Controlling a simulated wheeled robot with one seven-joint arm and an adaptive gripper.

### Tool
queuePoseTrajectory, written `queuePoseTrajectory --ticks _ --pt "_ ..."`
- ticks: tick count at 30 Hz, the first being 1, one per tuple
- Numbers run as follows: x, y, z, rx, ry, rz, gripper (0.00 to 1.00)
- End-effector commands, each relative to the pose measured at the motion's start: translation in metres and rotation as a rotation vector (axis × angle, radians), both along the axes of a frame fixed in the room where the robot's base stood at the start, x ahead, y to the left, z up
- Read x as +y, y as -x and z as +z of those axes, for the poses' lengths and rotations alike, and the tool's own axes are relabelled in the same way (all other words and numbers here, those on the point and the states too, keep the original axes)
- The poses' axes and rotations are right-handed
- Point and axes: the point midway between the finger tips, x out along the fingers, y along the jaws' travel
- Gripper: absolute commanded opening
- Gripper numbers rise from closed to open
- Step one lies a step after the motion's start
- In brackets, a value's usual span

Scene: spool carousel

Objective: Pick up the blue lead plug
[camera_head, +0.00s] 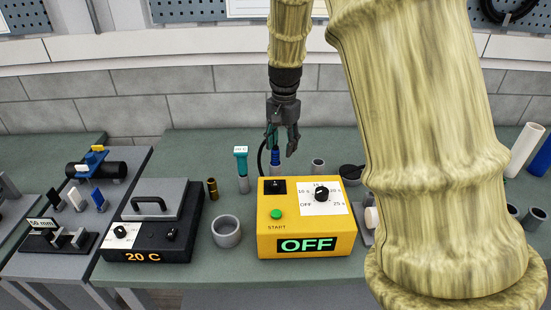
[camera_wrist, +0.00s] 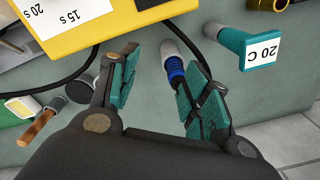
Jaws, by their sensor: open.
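The blue lead plug (camera_head: 275,157) stands upright behind the yellow control box (camera_head: 265,225), apparently in a small grey holder. In the wrist view the plug (camera_wrist: 176,70) shows blue ribs and a black end, with a pale grey cylinder (camera_wrist: 169,48) below it. My gripper (camera_head: 281,148) is just above the plug and open. In the wrist view my gripper (camera_wrist: 162,92) has teal pads; the plug lies nearer the right finger, which overlaps its black end. I cannot tell whether they touch.
A black cable (camera_head: 262,153) arcs beside the plug. A teal-topped "20 C" post (camera_head: 241,163) stands to the left, and a small grey cylinder (camera_head: 318,166) to the right. A black hot plate (camera_head: 150,235) and grey cup (camera_head: 226,231) sit further left.

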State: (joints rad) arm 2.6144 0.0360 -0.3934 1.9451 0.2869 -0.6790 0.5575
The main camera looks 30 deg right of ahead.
Motion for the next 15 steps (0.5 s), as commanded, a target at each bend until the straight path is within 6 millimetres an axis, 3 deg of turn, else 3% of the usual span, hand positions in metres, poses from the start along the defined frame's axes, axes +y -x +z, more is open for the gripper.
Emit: queuePoseTrajectory --ticks 6,10,15 --pt "-0.001 -0.039 -0.043 0.039 -0.001 -0.002 0.48" --pt "-0.003 -0.041 -0.061 0.042 -0.001 -0.004 0.48" --pt "-0.004 -0.034 -0.064 0.035 0.001 -0.005 0.48"
